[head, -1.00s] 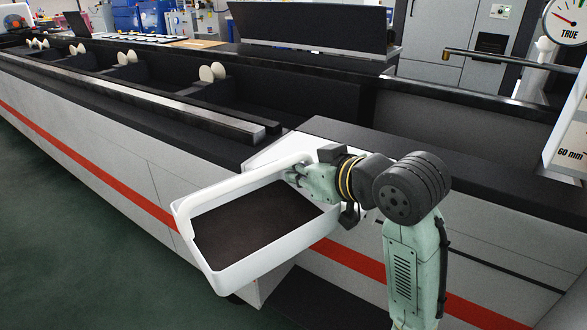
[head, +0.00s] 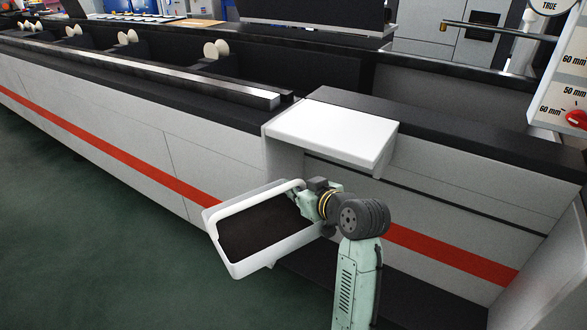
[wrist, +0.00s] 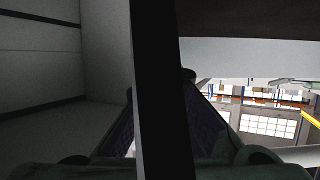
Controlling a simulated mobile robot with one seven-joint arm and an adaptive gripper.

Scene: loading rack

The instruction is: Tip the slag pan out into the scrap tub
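The slag pan (head: 274,254) is a white, rounded rectangular tray with a dark brown layer (head: 258,226) inside. In the wrist view a dark upright wall (wrist: 163,90) runs between my two fingers, with a finger pad on each side. The fingertips are partly hidden by the pan. I cannot make out the scrap tub in either view.
A bare white shelf (head: 335,134) juts from the long grey machine (head: 225,168) above and right of the pan. A panel with a red knob (head: 575,118) stands at the right. The green floor (head: 90,230) at the left is clear.

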